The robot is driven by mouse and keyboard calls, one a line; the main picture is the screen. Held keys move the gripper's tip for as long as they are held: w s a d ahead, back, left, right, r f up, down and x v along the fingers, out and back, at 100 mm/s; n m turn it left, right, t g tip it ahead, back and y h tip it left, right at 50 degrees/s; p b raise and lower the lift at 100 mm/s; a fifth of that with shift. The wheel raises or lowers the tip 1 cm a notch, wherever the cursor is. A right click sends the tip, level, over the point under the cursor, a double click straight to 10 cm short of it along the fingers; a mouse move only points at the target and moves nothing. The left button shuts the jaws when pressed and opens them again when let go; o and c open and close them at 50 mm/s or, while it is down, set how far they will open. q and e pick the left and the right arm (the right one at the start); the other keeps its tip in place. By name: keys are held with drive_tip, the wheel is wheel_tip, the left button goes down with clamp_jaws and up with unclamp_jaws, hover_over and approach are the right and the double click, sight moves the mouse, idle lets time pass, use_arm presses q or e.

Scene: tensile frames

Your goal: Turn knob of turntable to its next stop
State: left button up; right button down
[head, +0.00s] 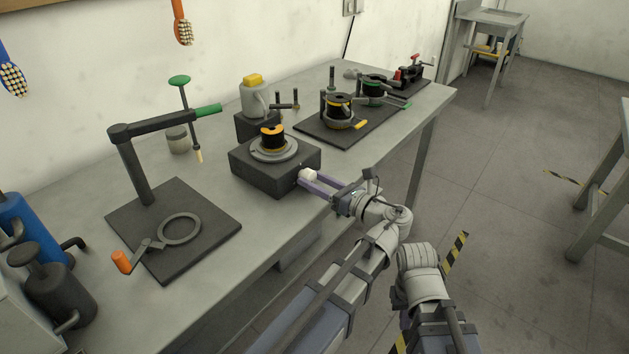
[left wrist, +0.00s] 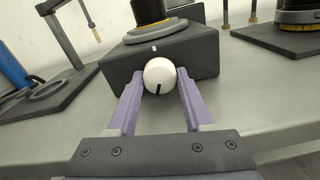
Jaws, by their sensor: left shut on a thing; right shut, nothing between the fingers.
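The turntable (head: 272,172) is a dark square box on the bench, with a grey disc (head: 274,148) on top. A black spool with an orange band (head: 272,137) stands on the disc. A round white knob (left wrist: 159,74) is on the front face of the box, and it also shows in the head view (head: 306,174). A black line on the knob points down, tilted slightly to the left, in the left wrist view. My left gripper (head: 311,180) is shut on the knob, its purple fingers on either side. My right gripper is not visible; only part of that arm shows.
A dark plate with a post, arm and orange-handled crank (head: 123,261) is left of the turntable. A jug with a yellow lid (head: 255,98) stands behind it. Another dark plate (head: 352,122) with spools is to the right. Open floor lies right of the bench.

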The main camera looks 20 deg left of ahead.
use_arm(q)
clamp_jaws()
drive_tip(key=shift+n, duration=0.3)
drive_tip(key=n, duration=0.6)
idle(0.5)
drive_tip(key=o, duration=0.9)
unclamp_jaws()
